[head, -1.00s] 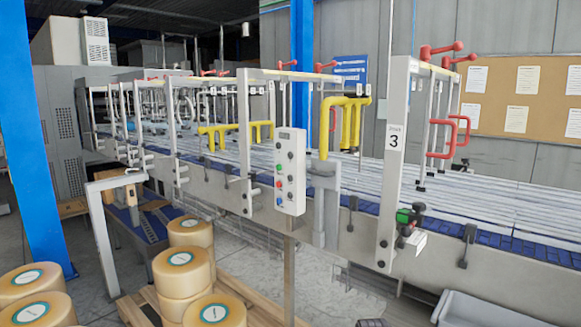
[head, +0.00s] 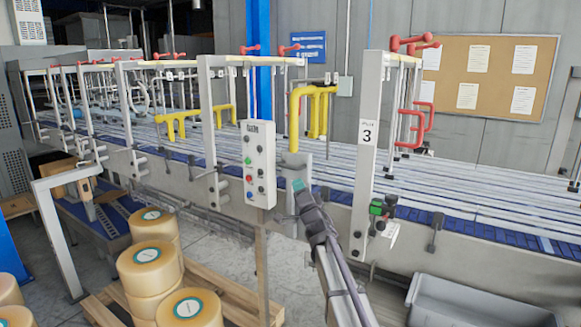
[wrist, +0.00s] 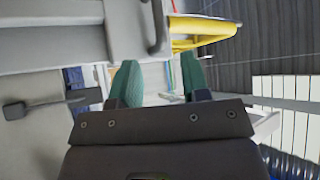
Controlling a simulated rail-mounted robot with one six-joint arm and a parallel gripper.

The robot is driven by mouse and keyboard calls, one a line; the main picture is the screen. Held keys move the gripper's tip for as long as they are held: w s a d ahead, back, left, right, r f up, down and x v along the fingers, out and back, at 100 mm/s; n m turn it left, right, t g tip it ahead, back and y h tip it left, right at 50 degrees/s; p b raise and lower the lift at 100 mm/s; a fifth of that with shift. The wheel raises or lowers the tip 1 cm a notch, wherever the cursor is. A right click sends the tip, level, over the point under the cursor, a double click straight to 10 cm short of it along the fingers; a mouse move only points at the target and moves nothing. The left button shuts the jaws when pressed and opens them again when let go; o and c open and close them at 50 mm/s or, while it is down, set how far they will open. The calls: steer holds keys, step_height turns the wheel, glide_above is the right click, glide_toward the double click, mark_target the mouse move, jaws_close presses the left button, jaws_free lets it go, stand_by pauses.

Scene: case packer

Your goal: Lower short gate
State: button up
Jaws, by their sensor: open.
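Several gates hang over the conveyor in the head view. A yellow gate (head: 317,112) stands at the near edge just right of the control box, and another yellow gate (head: 184,123) is farther left. A gate with red handles (head: 416,123) hangs by the post marked 3. I cannot tell which one is the short gate. My gripper (head: 299,186) is in front of the conveyor's near side, below the nearer yellow gate. In the wrist view my gripper (wrist: 160,82) is open, with green fingertips apart and nothing seen between them. A yellow part (wrist: 200,38) shows beyond them.
A control box (head: 258,163) on a pole stands just left of my gripper. The number 3 post (head: 367,150) is to the right. Stacked tape rolls (head: 148,262) stand on a pallet at lower left. A grey bin (head: 465,305) is at lower right.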

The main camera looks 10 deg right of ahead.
mark_target(291, 168)
steer(key=p+x, duration=0.4)
steer(key=x, duration=0.6)
steer(key=shift+d, duration=0.1)
steer(key=shift+w+r, duration=0.1)
steer(key=shift+w, duration=0.3)
jaws_close()
